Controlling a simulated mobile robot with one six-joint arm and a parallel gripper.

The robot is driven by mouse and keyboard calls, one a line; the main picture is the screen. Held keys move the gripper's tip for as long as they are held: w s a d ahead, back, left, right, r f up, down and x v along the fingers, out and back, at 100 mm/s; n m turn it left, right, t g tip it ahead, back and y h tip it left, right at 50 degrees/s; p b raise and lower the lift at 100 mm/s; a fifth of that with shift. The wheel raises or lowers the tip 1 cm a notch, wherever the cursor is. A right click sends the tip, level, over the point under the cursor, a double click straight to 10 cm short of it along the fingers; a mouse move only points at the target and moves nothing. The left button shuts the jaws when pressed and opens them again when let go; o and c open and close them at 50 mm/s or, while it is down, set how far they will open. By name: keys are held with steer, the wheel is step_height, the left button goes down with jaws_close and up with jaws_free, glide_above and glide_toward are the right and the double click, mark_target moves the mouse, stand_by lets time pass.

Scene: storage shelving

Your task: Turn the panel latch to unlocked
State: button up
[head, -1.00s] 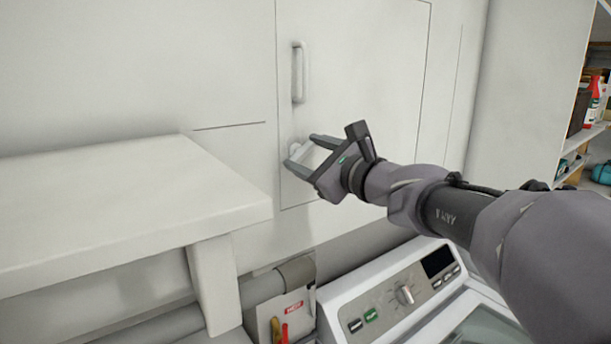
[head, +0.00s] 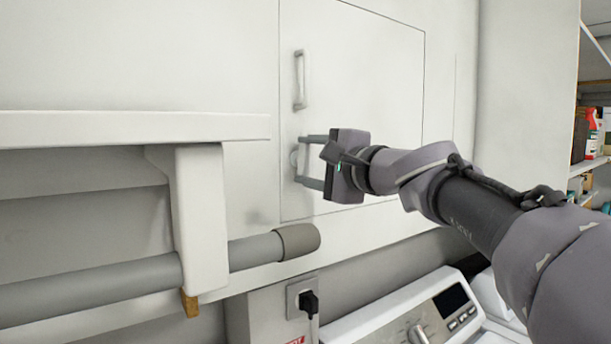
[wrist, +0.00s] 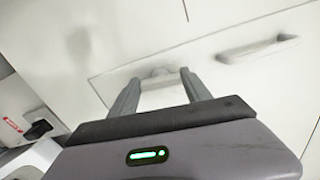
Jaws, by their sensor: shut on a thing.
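The white panel (head: 375,95) is flush in the pale wall, with a thin dark outline. My gripper (head: 303,161) reaches in from the right, with one finger above and one below the latch's grip. It is shut on the latch. In the wrist view the latch (wrist: 158,74) shows between the fingertips, partly hidden by them. I cannot read a locked or unlocked mark.
An upright bar handle (head: 300,80) is on the panel above the latch. A white shelf (head: 130,126) with a bracket and a grey pipe (head: 100,285) are at left. A machine with a knob (head: 418,333) stands below my arm. Shelving is at far right.

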steer(key=shift+f+n+b, duration=0.15)
steer(key=shift+n+b, duration=0.35)
steer(key=shift+n, duration=0.1)
steer(key=o, duration=1.4)
steer(key=shift+c, duration=0.2)
steer(key=shift+s, duration=0.1)
